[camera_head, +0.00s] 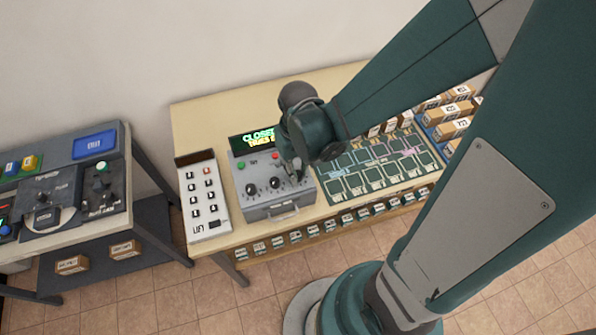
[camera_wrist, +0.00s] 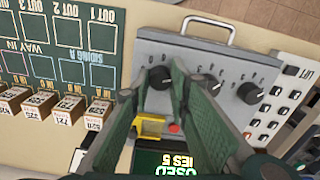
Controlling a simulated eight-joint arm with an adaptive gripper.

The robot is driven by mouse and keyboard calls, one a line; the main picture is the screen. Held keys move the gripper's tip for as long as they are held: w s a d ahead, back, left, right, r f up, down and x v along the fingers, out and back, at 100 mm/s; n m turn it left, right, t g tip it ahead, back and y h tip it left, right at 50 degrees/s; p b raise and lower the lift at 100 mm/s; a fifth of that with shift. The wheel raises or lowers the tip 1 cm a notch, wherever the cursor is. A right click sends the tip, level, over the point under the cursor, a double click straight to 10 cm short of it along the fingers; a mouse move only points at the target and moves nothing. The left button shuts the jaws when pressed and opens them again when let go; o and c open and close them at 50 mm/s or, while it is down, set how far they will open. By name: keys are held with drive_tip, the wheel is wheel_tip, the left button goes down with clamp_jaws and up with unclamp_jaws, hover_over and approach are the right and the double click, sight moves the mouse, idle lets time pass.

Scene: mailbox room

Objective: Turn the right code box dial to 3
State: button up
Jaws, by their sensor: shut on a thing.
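The grey code box (camera_head: 262,207) stands on the wooden table, with a row of black dials on its sloped top. The left dial (camera_head: 251,189) and middle dial (camera_head: 274,183) show in the head view; my gripper (camera_head: 297,173) covers the right one. The wrist view is turned around, so the right dial (camera_wrist: 160,78) is the leftmost there. My gripper (camera_wrist: 158,84) is shut on this dial, one green finger on each side. The middle dial (camera_wrist: 209,86) is partly behind a finger, and the left dial (camera_wrist: 248,92) is clear. The right dial's setting is unreadable.
A green-lit display (camera_head: 257,139) stands behind the box. A white button panel (camera_head: 205,196) is close on its left. A green card board (camera_head: 372,165) and several small boxes (camera_head: 452,110) lie to the right. A handle (camera_head: 283,213) sticks out in front.

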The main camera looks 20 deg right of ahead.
sight(299, 174)
drive_tip(key=n+b, duration=0.2)
drive_tip(key=n, duration=0.4)
idle(0.5)
drive_tip(key=o, duration=0.9)
drive_tip(key=shift+r, duration=0.15)
wheel_tip(299, 174, up, 12)
drive_tip(key=shift+f, duration=0.2)
idle(0.6)
idle(0.5)
drive_tip(key=shift+d+r, duration=0.1)
